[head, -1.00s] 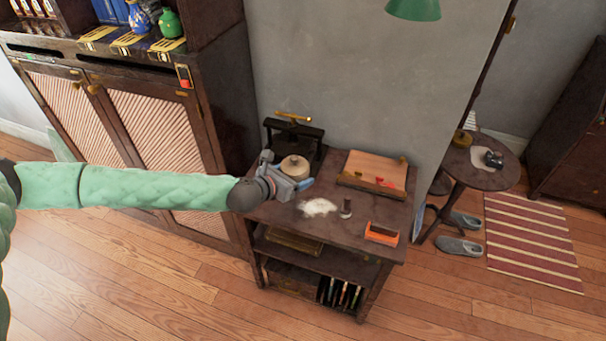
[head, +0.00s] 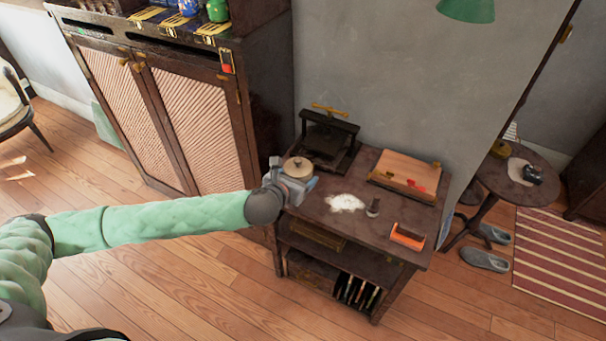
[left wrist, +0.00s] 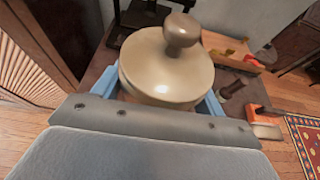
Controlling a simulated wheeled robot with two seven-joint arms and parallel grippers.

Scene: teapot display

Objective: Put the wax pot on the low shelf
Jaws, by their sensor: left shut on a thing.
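The wax pot (head: 297,168) is a small round beige pot with a knobbed lid. In the left wrist view the pot (left wrist: 166,68) fills the middle, upright, between the two blue fingers. My left gripper (head: 302,184) is shut on it at the left end of the small table. The pot's base is hidden, so I cannot tell whether it touches the tabletop. The low shelf (head: 318,262) is under the tabletop (head: 335,222) and carries a flat brass-coloured box (head: 318,236). My right gripper is not in view.
A black press (head: 328,138) stands at the table's back. A wooden board (head: 405,173), a white powder patch (head: 346,202), a small dark stamp (head: 373,207) and an orange box (head: 407,236) are on top. Upright books (head: 357,291) fill part of the bottom level. A tall cabinet (head: 180,110) stands left.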

